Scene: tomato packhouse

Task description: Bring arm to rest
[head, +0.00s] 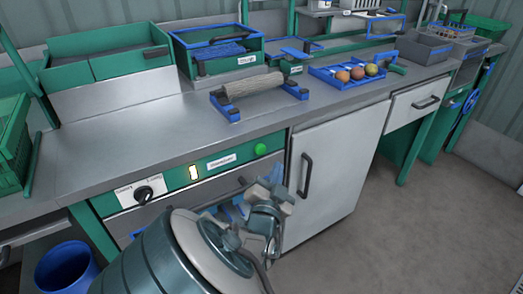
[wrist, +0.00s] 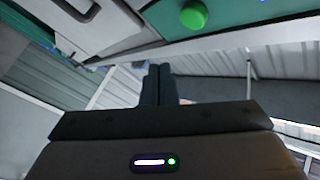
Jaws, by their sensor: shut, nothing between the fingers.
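My arm is folded low in front of the workbench (head: 330,118), in the lower middle of the head view. Its end hangs before the bench's drawer front, and my fingers are hard to make out there. In the wrist view my gripper (wrist: 159,72) shows with its two dark fingers side by side, touching, with nothing between them. A green round button (wrist: 194,14) on the bench front shows above the fingers and apart from them. The same green button (head: 260,150) shows in the head view, above my arm.
On the bench stand a roller (head: 250,86) on blue holders, a blue tray (head: 322,77) with several tomatoes, and a green-blue box (head: 210,45). A white cabinet door (head: 340,165) is close to my arm's right. A blue bin (head: 62,272) stands lower left. Floor at right is clear.

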